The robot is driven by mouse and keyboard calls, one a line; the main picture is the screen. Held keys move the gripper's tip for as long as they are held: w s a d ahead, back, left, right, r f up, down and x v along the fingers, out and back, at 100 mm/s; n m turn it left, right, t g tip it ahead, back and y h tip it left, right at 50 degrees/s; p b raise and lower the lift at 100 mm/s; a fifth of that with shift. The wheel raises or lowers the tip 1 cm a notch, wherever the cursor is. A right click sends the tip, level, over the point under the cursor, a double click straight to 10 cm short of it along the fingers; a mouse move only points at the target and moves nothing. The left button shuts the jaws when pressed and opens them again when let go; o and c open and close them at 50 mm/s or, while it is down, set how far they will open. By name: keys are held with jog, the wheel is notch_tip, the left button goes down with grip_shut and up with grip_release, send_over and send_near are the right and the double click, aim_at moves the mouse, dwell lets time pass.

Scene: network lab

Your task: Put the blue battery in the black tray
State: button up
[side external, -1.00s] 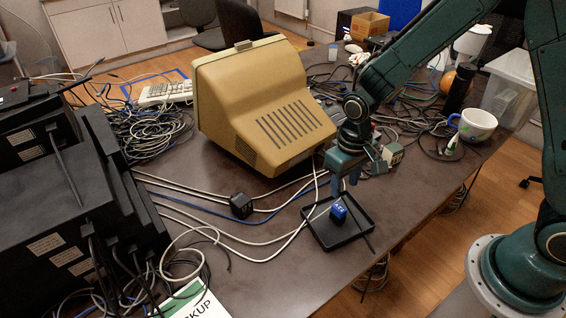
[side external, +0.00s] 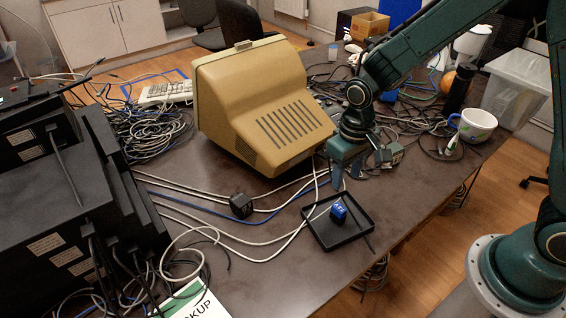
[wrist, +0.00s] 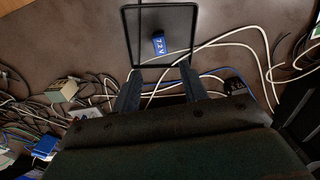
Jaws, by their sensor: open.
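The blue battery (side external: 339,212) rests inside the black tray (side external: 318,238), toward the tray's far side. In the wrist view the battery (wrist: 159,45) has a white "7.2 V" marking and lies within the rim of the tray (wrist: 127,30). My gripper (side external: 347,183) is open and empty, above and behind the tray, clear of the battery. In the wrist view its two fingers (wrist: 160,85) stand apart below the tray's edge, with nothing between them but table and a white cable.
A beige monitor (side external: 262,100) stands just left of my gripper. A black cube (side external: 241,206) sits left of the tray. White and blue cables cross the table; one white cable passes over or beside the tray. A mug (side external: 474,125) and a clear bin (side external: 515,85) stand right.

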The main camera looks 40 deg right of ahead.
jog(key=s+d+r+t, duration=0.1)
jog(key=s+d+r, duration=0.15)
jog(key=r, duration=0.45)
jog(key=s+d+r+t, duration=0.1)
jog(key=s+r, duration=0.2)
jog(key=r, duration=0.3)
jog(key=s+d+r+t, duration=0.3)
jog(key=s+r, duration=0.5)
jog(key=s, duration=0.4)
jog(key=shift+s+d+r+t, duration=0.15)
jog(key=shift+s+d+t, duration=0.1)
jog(key=shift+s+t, duration=0.1)
